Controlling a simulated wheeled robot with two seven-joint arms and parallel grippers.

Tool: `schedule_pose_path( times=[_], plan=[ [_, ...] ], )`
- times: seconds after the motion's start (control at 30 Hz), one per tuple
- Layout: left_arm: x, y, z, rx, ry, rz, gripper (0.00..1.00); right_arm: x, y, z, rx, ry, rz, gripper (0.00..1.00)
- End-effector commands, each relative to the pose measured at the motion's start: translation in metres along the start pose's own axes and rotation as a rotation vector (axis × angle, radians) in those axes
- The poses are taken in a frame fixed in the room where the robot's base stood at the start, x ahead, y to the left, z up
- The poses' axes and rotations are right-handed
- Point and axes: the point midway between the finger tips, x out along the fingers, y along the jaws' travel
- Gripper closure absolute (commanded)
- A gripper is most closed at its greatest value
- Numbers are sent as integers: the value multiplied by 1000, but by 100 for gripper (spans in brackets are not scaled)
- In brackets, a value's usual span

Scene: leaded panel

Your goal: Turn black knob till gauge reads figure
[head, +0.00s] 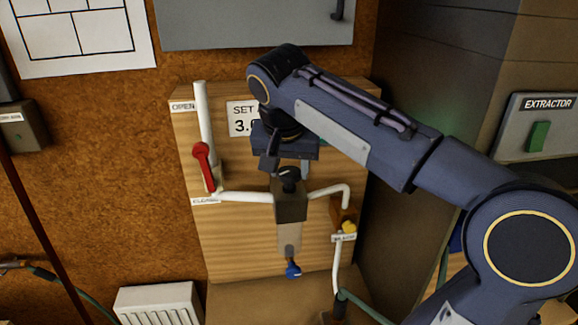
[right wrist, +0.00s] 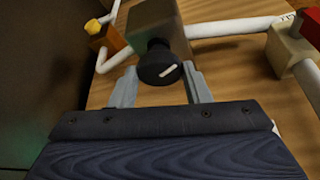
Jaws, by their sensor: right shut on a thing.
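The black knob (head: 289,181) sits on top of the grey regulator body (head: 290,205) on the wooden board. In the right wrist view the black knob (right wrist: 157,67) has a white mark slanting up to the right. My right gripper (head: 288,168) is shut on the knob, with one grey finger on each side of it in the right wrist view (right wrist: 160,85). A sign (head: 241,118) reads "SET 3."; the rest of its figure is hidden behind my right arm. No gauge face shows in either view. My left gripper is not in view.
A red lever (head: 204,165) on the white pipe stands left of the regulator, between "OPEN" and "CLOSED" labels. A yellow knob (head: 349,227) is at the right. An extractor switch box (head: 537,135) is at far right.

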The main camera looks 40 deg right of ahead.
Motion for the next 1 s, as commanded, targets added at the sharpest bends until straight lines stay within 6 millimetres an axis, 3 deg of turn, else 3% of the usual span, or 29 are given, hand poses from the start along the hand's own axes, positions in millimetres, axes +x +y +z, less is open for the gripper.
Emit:
schedule_pose_path(
  times=[0.13,0.17,0.3,0.67,1.0],
  plan=[
    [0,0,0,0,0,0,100,0,0,0,-1,-1,-1,80],
    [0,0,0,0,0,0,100,0,0,0,-1,-1,-1,53],
    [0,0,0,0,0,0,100,0,0,0,-1,-1,-1,36],
    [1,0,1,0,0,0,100,-7,0,0,-1,1,-2,36],
    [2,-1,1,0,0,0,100,-62,-1,0,-2,1,-3,36]
  ],
)
